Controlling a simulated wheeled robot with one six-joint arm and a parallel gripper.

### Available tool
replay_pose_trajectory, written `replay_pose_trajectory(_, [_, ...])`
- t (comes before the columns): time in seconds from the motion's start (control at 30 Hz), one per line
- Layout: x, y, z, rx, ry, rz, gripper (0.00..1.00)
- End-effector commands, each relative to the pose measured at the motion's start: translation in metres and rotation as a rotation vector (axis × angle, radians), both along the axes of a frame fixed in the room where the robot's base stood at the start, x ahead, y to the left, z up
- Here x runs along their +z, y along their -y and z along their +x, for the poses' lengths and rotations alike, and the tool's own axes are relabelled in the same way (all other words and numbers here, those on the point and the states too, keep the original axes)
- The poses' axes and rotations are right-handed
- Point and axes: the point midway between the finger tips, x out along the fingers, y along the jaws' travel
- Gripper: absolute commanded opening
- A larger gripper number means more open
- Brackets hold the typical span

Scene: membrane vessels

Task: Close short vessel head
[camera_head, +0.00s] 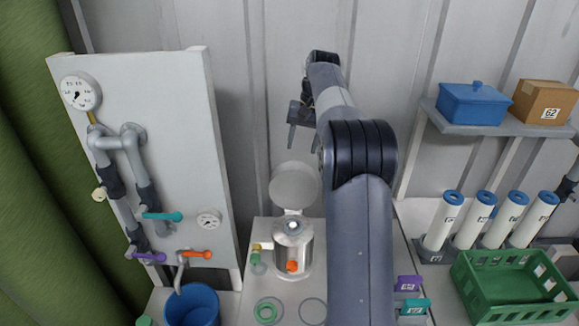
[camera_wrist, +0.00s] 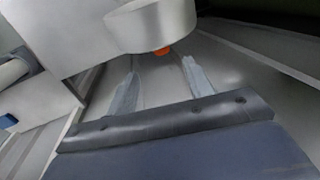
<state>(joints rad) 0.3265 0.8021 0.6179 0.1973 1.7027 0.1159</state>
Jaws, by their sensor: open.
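The short vessel (camera_head: 292,250) is a shiny metal cylinder with an orange knob (camera_head: 292,266) low on its front. It stands upright on the pale bench. Its round grey head (camera_head: 295,186) is hinged at the back and stands open, tilted up behind the vessel. My gripper (camera_head: 303,146) is above the open head, fingers pointing down, apart and empty. In the wrist view my gripper (camera_wrist: 159,68) shows two spread fingers with nothing between them. A pale rounded body with an orange spot is beyond the fingertips there; I cannot tell for sure which part it is.
A pale panel (camera_head: 150,120) with gauges, pipes and coloured valve handles stands at the left. A blue bucket (camera_head: 192,305) is below it. At the right are white tubes, a green crate (camera_head: 512,290) and a shelf (camera_head: 490,128) with boxes. Flat rings lie before the vessel.

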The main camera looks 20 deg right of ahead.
Motion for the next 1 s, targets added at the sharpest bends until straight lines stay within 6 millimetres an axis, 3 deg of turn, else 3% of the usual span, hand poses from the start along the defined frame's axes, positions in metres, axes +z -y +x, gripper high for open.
replay_pose_trajectory(0.5, [-0.084, -0.016, 0.006, 0.002, -0.003, 0.000, 0.49])
replay_pose_trajectory(0.7, [-0.100, -0.019, 0.007, 0.001, 0.000, -0.001, 0.49])
replay_pose_trajectory(1.0, [-0.102, -0.019, 0.007, 0.001, 0.001, -0.001, 0.49])
